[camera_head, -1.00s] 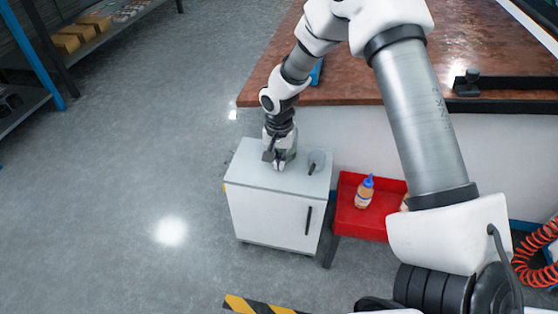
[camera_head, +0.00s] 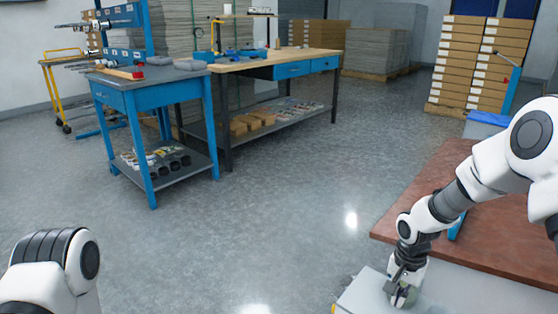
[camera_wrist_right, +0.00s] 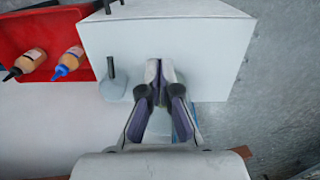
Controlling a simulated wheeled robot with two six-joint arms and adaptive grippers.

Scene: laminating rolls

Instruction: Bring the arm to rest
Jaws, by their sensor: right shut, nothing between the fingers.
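My right gripper (camera_head: 401,295) is over the top of the small white cabinet (camera_head: 365,296) at the bottom right of the head view. In the right wrist view its two fingers (camera_wrist_right: 160,72) are together and empty, in front of the pale cabinet (camera_wrist_right: 195,38). Whether the fingertips touch the cabinet cannot be told. My right arm (camera_head: 465,195) comes in from the right, over the brown table. Part of my left arm (camera_head: 50,265) shows at the lower left; its gripper is out of view.
A small pale round item (camera_wrist_right: 114,89) with a dark upright part stands beside the right fingers. A red tray (camera_wrist_right: 50,30) holds two bottles (camera_wrist_right: 68,62). The brown table (camera_head: 445,178) lies under the right arm. Blue workbenches (camera_head: 150,85) stand at the back left; the floor between is clear.

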